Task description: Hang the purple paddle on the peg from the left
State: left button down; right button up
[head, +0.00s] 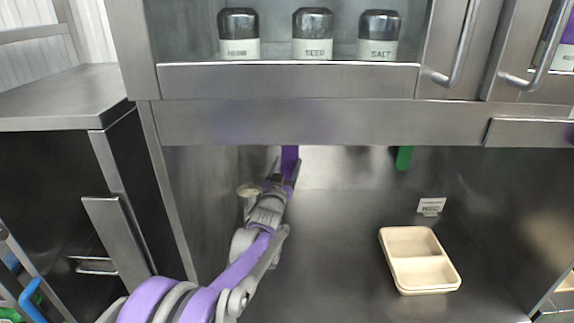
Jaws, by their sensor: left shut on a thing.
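The purple paddle (290,156) shows as a short upright purple strip just below the steel shelf front, left of centre in the head view. Its upper part is hidden behind that front. My left gripper (284,178) is shut on the paddle's lower visible end, and the arm reaches in from the bottom left. No peg is visible, so I cannot tell whether the paddle touches one. My right gripper is not in view.
A green strip (404,157) hangs below the shelf front. A pale container (248,190) is close left of my gripper. A beige two-compartment tray (389,254) and a small "WED" sign (431,205) are on the counter. Jars (312,34) stand above. The counter's middle is clear.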

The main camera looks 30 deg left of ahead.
aim_at(286, 163)
pick_arm(q)
jog(key=shift+w+a+f, duration=0.1)
jog(key=shift+w+a, duration=0.4)
jog(key=shift+w, duration=0.3)
jog(key=shift+w+a+f, duration=0.1)
jog(key=shift+w+a, duration=0.35)
jog(key=shift+w, duration=0.35)
jog(key=shift+w+a+f, duration=0.2)
jog(key=shift+w+a, duration=0.3)
jog(key=shift+w, duration=0.3)
jog(key=shift+w+a+f, duration=0.2)
jog(key=shift+w+a, duration=0.25)
jog(key=shift+w, duration=0.3)
jog(key=shift+w+a+f, duration=0.2)
jog(key=shift+w+a, duration=0.3)
jog(key=shift+w, duration=0.3)
grip_release()
jog(key=shift+f, duration=0.1)
